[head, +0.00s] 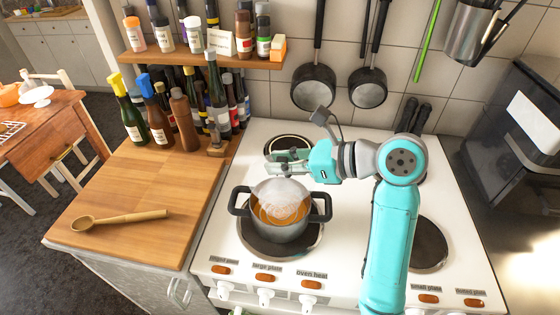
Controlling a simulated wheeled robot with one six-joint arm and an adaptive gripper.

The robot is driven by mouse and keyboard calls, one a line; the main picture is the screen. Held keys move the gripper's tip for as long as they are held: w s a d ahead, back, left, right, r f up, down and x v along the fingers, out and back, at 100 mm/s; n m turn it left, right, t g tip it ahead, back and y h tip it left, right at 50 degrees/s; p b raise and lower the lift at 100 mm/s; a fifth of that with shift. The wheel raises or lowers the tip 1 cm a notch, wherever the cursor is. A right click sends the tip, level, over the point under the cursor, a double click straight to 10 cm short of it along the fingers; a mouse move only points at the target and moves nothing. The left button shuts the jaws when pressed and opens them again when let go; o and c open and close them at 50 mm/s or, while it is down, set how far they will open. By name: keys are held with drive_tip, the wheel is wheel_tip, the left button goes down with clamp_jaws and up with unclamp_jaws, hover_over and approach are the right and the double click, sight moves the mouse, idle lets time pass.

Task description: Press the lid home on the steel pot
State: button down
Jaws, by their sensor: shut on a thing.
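The steel pot (285,232) stands on the front left hotplate, with a black handle on each side. Orange contents show inside it. The lid (279,190) appears as a pale, see-through dome over the pot's mouth; its rim is hard to make out, so I cannot tell whether it sits level or touches the rim all round. My gripper (284,161) is just behind and above the pot, its fingers pointing left. It is shut on the lid, but the exact point of hold is not clear.
A wooden worktop (130,185) with a wooden spoon (120,219) lies to the left. Bottles (160,115) crowd its back edge below a shelf. Two pans (314,86) hang behind the cooker. A dark appliance (515,125) stands at the right. Knobs line the cooker's front.

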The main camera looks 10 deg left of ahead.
drive_tip(key=shift+s+a+f, duration=0.15)
drive_tip(key=shift+s+f, duration=0.05)
drive_tip(key=shift+f, duration=2.95)
drive_tip(key=shift+f, duration=0.2)
drive_tip(key=shift+c, duration=2)
unclamp_jaws()
drive_tip(key=shift+r, duration=3.5)
